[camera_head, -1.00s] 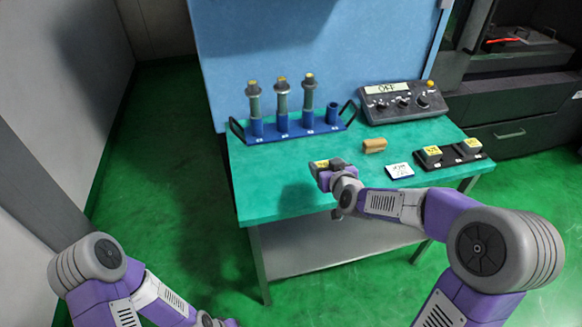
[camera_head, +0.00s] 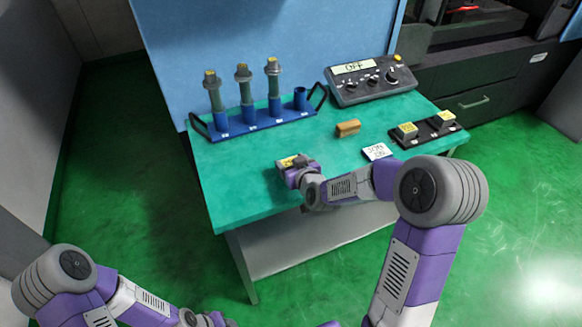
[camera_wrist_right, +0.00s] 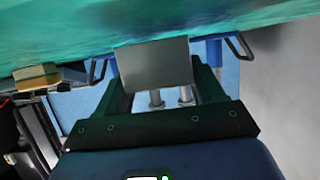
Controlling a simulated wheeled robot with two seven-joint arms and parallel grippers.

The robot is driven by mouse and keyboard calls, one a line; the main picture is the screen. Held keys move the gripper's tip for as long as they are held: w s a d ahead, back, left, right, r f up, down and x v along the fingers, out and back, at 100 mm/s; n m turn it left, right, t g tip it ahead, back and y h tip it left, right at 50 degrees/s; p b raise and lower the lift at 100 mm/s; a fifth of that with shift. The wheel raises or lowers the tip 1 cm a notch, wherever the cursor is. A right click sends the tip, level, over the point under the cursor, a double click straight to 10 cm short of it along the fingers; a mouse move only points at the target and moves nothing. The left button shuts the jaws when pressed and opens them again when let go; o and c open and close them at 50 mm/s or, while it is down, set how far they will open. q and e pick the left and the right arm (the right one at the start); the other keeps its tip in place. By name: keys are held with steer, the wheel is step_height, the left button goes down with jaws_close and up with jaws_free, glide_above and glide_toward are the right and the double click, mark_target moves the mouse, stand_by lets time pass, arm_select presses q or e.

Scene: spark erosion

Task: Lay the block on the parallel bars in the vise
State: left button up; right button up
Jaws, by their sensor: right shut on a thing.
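My right gripper (camera_head: 293,167) is above the front part of the green table, shut on a grey block with a yellow label (camera_head: 287,161). In the right wrist view, the block's plain grey face (camera_wrist_right: 154,65) sits between the two dark fingers (camera_wrist_right: 155,85). My left arm is folded at the lower left of the head view, and its fingertips do not show. In the head view, a red part (camera_head: 465,9) shows inside the dark machine at the top right edge. I cannot make out the vise or its parallel bars.
The green table (camera_head: 250,180) carries a blue rack (camera_head: 262,124) with upright holders, a control box reading OFF (camera_head: 371,84), a brown piece (camera_head: 347,128), a white card (camera_head: 377,151) and a black tray (camera_head: 428,131) with two yellow-labelled blocks. The floor right of the table is clear.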

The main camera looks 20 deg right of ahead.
steer(key=shift+w+f, duration=0.1)
steer(key=shift+f, duration=0.25)
steer(key=shift+f, duration=0.2)
steer(key=o, duration=1.3)
steer(key=shift+c, duration=0.2)
steer(key=shift+r, duration=0.1)
